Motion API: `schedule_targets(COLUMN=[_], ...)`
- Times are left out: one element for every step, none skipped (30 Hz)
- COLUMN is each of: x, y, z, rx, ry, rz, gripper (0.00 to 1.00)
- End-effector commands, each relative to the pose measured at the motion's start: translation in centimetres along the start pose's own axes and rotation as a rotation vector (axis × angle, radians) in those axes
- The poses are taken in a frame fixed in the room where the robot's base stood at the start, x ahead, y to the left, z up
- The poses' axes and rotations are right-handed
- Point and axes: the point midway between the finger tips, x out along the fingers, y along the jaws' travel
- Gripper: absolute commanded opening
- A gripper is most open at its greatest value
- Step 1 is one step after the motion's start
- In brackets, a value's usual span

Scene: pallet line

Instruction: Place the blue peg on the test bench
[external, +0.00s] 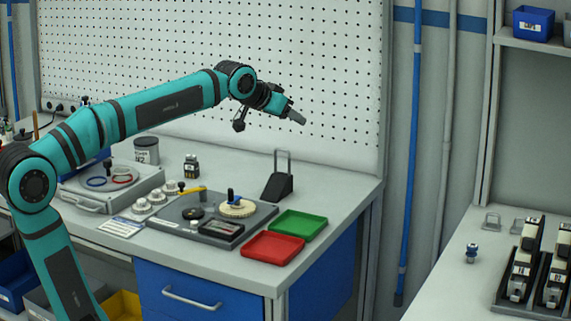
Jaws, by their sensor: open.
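A small blue peg-like piece (237,200) stands upright at the cream toothed disc (240,210) on the grey plate of the left workbench (205,262). I cannot tell from this view which bench is the test bench. My gripper (297,117) is raised in front of the pegboard, above the left workbench and well apart from both pieces. It points right and slightly down. It is open, with nothing visible in it; the fingers are small here.
A green tray (300,224) and a red tray (272,247) lie at the workbench's right front. A black wedge-shaped stand (278,187) is behind them. A rack of black and white modules (522,275) stands on the right bench. A floor gap separates the benches.

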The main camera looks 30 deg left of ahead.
Motion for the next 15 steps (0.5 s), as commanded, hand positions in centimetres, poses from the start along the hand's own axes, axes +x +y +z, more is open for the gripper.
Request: schedule_targets(x=[-1.5,-2.3,-3.3,-4.0,-4.8,-5.8,-6.4,-7.1,-8.1,-8.8,-9.4,-10.3,-11.0,-11.6,-12.4], y=[-1.2,-1.8,-2.6,-3.2,-3.7,-4.4,-4.9,-5.3,-6.0,-6.4,-6.8,-7.3,-7.7,-8.0,-8.4], z=[0.9,1.4,2.1,2.7,3.3,4.1,4.7,5.3,6.2,6.8,7.5,8.5,9.1,9.9,10.9], rx=[-0.012,-0.017,-0.025,-0.030,-0.035,-0.042,-0.046,-0.051,-0.056,-0.060,-0.064,-0.069,-0.073,-0.076,-0.080], ry=[0.031,0.050,0.075,0.094,0.112,0.137,0.156,0.174,0.199,0.219,0.236,0.261,0.281,0.298,0.323], rz=[-0.017,-0.026,-0.038,-0.048,-0.057,-0.070,-0.079,-0.089,-0.103,-0.113,-0.123,-0.137,-0.147,-0.158,-0.172], gripper=[0.50,0.50,0.50,0.50,0.50,0.50,0.50,0.50,0.50,0.50,0.50,0.50,0.50,0.50,0.50])
